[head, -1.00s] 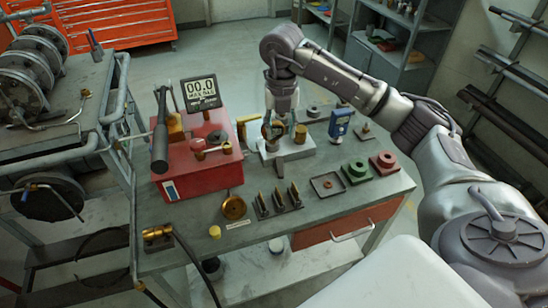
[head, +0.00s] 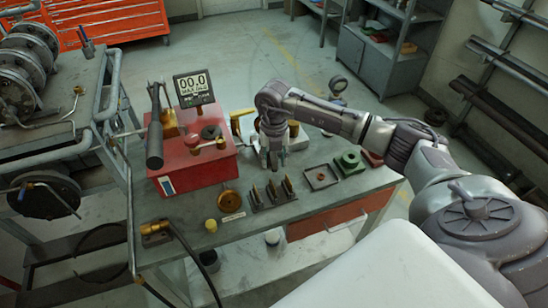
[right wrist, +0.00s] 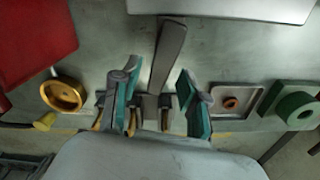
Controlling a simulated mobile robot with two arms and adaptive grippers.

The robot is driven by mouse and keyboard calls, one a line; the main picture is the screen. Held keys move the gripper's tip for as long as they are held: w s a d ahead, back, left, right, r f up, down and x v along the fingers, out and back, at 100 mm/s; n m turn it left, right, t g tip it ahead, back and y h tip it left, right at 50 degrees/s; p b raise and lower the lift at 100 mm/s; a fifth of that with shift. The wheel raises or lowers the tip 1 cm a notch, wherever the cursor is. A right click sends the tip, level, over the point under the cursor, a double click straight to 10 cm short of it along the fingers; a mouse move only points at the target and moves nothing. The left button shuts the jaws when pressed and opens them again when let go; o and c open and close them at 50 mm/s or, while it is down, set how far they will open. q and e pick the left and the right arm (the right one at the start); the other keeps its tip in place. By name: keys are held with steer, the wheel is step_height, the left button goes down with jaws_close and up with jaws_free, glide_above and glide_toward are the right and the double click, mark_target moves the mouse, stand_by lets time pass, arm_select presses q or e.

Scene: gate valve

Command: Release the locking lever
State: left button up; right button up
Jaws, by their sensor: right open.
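A grey-brown flat bar, which looks like the locking lever (right wrist: 168,52), shows in the right wrist view. It reaches from near the pale block (right wrist: 225,8) down between my fingers. My right gripper (right wrist: 158,70) is open, with one teal-padded finger on each side of the bar. Gaps show between bar and pads. In the head view my right gripper (head: 273,155) points down at the front of the pale fixture (head: 298,143), and my arm hides most of the lever there. My left gripper is out of view.
A red box (head: 195,165) with a gauge display (head: 193,88) stands left of the gripper. In front are a rack of upright pins (head: 272,193) and a brass disc (head: 228,199). A square tray (head: 321,177) and a green block (head: 349,163) lie to the right.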

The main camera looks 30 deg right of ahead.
steer(key=shift+c, duration=1.3)
jaws_close()
steer(key=shift+d+n+b, duration=0.2)
steer(key=shift+n+b, duration=0.25)
steer(key=shift+n, duration=0.15)
steer(key=shift+s+d+n+b, duration=0.15)
steer(key=shift+d+n+b, duration=0.2)
steer(key=shift+n, duration=0.55)
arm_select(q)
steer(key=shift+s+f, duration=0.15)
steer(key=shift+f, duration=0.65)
arm_select(e)
steer(key=shift+r, duration=0.1)
steer(key=shift+o, duration=1.3)
jaws_free()
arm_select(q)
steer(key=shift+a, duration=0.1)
arm_select(e)
steer(key=shift+a, duration=0.1)
